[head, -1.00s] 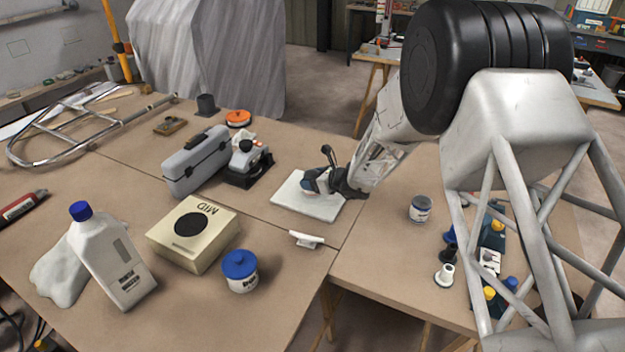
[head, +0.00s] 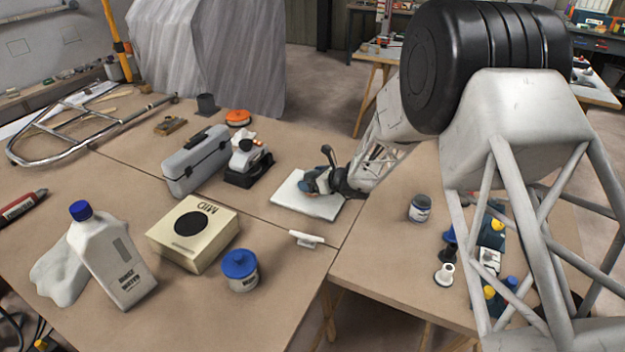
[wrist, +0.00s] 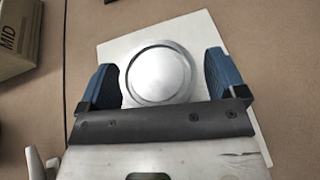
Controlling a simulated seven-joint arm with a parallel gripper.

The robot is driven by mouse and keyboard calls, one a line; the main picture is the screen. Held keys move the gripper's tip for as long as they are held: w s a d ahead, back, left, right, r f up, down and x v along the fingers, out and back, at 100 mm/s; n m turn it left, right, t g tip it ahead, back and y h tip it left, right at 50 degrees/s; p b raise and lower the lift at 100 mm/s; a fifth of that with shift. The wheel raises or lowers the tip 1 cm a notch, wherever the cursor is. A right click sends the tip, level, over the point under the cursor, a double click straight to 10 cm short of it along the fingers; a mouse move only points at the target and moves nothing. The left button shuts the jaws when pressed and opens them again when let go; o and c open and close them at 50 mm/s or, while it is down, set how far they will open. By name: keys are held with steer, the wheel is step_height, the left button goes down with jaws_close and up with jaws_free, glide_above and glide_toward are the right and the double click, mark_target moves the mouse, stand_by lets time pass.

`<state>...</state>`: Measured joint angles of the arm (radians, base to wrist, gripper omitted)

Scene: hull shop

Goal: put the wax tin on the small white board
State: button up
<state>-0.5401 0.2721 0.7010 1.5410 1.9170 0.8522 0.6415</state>
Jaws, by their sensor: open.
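The wax tin (wrist: 158,73), round with a plain silver lid, sits on the small white board (wrist: 112,55) in the wrist view. My gripper (wrist: 163,80) is open, its blue fingers on either side of the tin. A gap shows at the right finger; at the left finger I cannot tell whether it touches. In the head view my gripper (head: 319,176) is low over the white board (head: 290,200), and its fingers hide most of the tin.
A cream box (head: 215,250), a blue-lidded jar (head: 240,281) and a white bottle (head: 118,268) stand at the front left. A grey case (head: 196,166) is left of the board. A small white handled piece (head: 306,239) lies in front of it. An open can (head: 419,208) stands to the right.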

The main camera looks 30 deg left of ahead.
steer(key=v, duration=1.2)
stand_by(0.6)
steer(key=s+d+r+n+g+h, duration=0.1)
steer(key=s+d+r+n+h, duration=0.1)
steer(key=s+d+r+n, duration=0.5)
steer(key=s+d+r+n+g+h, duration=0.1)
steer(key=s+d+r+n+h, duration=0.15)
steer(key=s+d+r, duration=0.7)
steer(key=s+d+r+n+t+h, duration=0.1)
steer(key=s+d+r+n+h, duration=0.1)
steer(key=s+d, duration=0.6)
steer(key=s+d+r+n+h, duration=0.2)
steer(key=s+d+n+h, duration=0.2)
steer(key=s+d, duration=0.4)
steer(key=s+d+r+n+t+h, duration=0.1)
steer(key=s+d+r+n+h, duration=0.2)
steer(key=s+d, duration=0.4)
steer(key=d+n, duration=0.1)
steer(key=d, duration=0.6)
steer(key=shift+s+d+t, duration=0.25)
steer(key=shift+s+t, duration=0.05)
steer(key=shift+s, duration=0.1)
